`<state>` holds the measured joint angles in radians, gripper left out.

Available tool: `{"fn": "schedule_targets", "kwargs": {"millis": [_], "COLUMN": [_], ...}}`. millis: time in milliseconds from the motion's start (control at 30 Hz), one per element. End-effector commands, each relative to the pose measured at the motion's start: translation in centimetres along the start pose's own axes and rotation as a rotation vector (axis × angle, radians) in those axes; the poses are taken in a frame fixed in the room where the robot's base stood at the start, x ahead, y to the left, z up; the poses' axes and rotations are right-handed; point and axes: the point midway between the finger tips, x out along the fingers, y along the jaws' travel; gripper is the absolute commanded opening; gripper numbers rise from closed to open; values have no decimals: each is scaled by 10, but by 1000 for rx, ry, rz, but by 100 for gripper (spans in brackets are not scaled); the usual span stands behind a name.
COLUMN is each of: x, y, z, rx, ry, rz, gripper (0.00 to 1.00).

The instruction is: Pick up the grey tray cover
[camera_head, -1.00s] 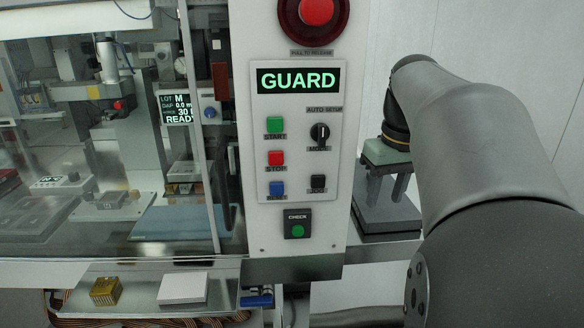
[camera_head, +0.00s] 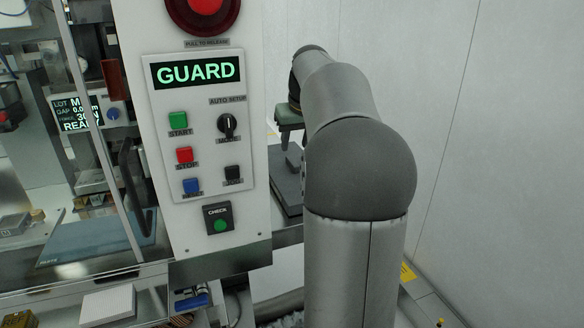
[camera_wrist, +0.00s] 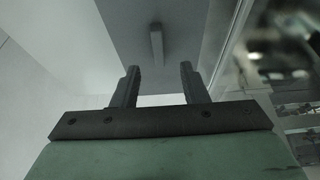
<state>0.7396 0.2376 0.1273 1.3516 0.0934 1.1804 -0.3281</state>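The grey tray cover is a flat grey plate with a raised bar handle; it lies at the right of the control panel in the head view (camera_head: 287,190). My arm and the panel hide part of it there. In the wrist view the grey cover (camera_wrist: 196,30) shows beyond my fingers, with its bar handle (camera_wrist: 156,46) in line with the gap between them. My gripper (camera_wrist: 158,70) is open and empty, its two fingers apart. In the head view its green body (camera_head: 289,115) is above the cover, mostly behind my arm.
The white control panel (camera_head: 200,100) reading GUARD stands left of my arm, close to the cover. Behind the machine's clear guard, at left, is a blue plate (camera_head: 95,240). A white block (camera_head: 108,303) sits on the lower ledge. A pale wall bounds the right.

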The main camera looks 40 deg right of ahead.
Motion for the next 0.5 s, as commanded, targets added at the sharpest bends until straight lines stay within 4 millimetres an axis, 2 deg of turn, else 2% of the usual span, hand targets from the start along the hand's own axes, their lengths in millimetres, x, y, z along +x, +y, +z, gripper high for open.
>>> {"fn": "schedule_targets", "kwargs": {"millis": [100,267,500], "x": [13,21,56], "y": [0,1,3], "z": [0,0,-1], "rx": [1,1,1], "ry": [-2,-1,-2], "rz": [0,-1,-1], "gripper": [40,40,40]}}
